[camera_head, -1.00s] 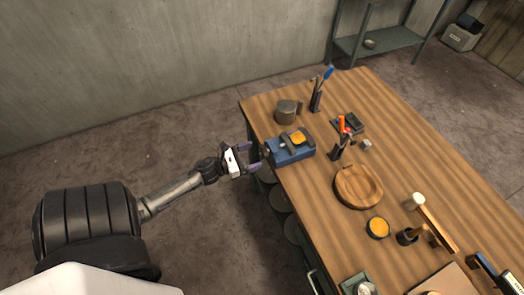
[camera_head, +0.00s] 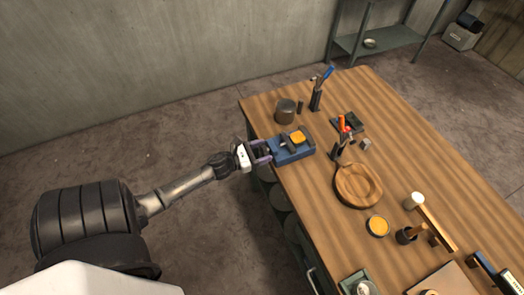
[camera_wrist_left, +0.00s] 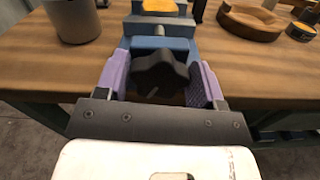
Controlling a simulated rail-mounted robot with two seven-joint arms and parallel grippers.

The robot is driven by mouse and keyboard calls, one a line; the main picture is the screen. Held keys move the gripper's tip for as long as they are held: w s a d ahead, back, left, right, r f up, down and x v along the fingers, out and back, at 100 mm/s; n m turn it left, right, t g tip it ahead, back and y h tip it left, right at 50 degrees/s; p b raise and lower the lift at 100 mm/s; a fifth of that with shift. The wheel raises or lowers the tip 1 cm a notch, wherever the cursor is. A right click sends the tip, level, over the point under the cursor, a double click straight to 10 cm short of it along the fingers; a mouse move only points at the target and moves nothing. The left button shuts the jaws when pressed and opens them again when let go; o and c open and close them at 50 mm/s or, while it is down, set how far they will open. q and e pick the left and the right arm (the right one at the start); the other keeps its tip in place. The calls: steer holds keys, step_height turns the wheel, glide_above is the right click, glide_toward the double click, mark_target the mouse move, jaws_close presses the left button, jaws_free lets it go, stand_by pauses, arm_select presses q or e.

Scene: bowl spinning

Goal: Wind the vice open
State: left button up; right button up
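The blue vice (camera_head: 293,154) sits at the near left edge of the wooden workbench, with an orange-yellow piece (camera_head: 298,137) at its jaws. My left gripper (camera_head: 262,152) is at the vice's near end. In the left wrist view, the vice's dark lobed knob (camera_wrist_left: 158,74) lies between the two purple fingers (camera_wrist_left: 160,84), one on each side. The fingers stand apart and look open around the knob; firm contact cannot be made out. The knob is mostly hidden in the head view. My right gripper is not in view.
A grey mug (camera_head: 286,111) stands just behind the vice. A tool holder (camera_head: 316,101), a round wooden dish (camera_head: 358,186) and an orange-filled tin (camera_head: 378,226) are also on the workbench (camera_head: 310,215). The floor left of the bench is clear.

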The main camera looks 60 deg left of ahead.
arm_select(q)
steer(key=c, duration=0.5)
